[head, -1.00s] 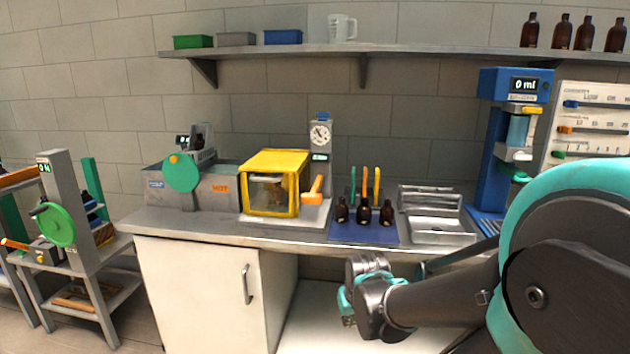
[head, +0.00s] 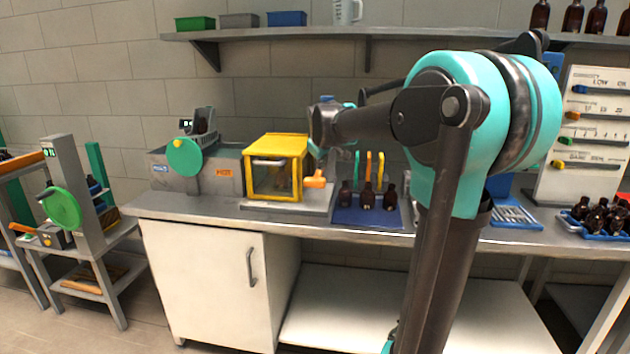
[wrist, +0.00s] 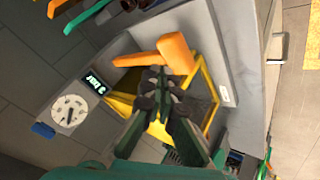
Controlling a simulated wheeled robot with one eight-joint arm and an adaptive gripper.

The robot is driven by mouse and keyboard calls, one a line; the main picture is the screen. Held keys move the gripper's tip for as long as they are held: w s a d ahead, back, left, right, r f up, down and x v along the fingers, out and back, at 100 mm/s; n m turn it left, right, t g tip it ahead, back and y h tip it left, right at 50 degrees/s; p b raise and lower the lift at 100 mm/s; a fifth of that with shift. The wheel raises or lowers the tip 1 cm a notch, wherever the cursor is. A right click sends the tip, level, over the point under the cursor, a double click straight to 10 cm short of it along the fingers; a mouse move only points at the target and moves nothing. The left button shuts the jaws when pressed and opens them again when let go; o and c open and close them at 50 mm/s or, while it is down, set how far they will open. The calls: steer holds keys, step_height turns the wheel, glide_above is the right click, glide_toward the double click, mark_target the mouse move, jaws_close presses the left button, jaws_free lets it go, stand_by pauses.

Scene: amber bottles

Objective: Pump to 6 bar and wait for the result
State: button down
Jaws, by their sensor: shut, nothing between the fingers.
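The yellow-framed chamber (head: 277,168) with clear panels stands on the bench; a brownish shape shows faintly inside. The orange pump handle (head: 315,181) sticks out at its right side; it also shows in the wrist view (wrist: 176,53). The dial gauge (wrist: 70,108) and a lit display reading "3 bar" (wrist: 95,84) show in the wrist view; in the head view my arm largely covers them. My gripper (wrist: 158,88) is shut and empty. It is close to the handle and overlaps it in the wrist view; I cannot tell whether it touches.
Several amber bottles and coloured tools stand on a blue mat (head: 350,215) right of the chamber. A grey machine with a green wheel (head: 184,158) is at left. A shelf (head: 235,36) runs above. Several bottles sit on a blue tray (head: 598,232) at right.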

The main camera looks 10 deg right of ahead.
step_height(320, 180, up, 5)
steer(key=n, duration=0.1)
glide_above(315, 177)
steer(key=s, duration=0.3)
steer(key=shift+w+a+t, duration=0.15)
steer(key=shift+a+t, duration=0.1)
steer(key=shift+t, duration=0.15)
steer(key=shift+f, duration=4.35)
steer(key=shift+f, duration=0.1)
steer(key=shift+f, duration=0.3)
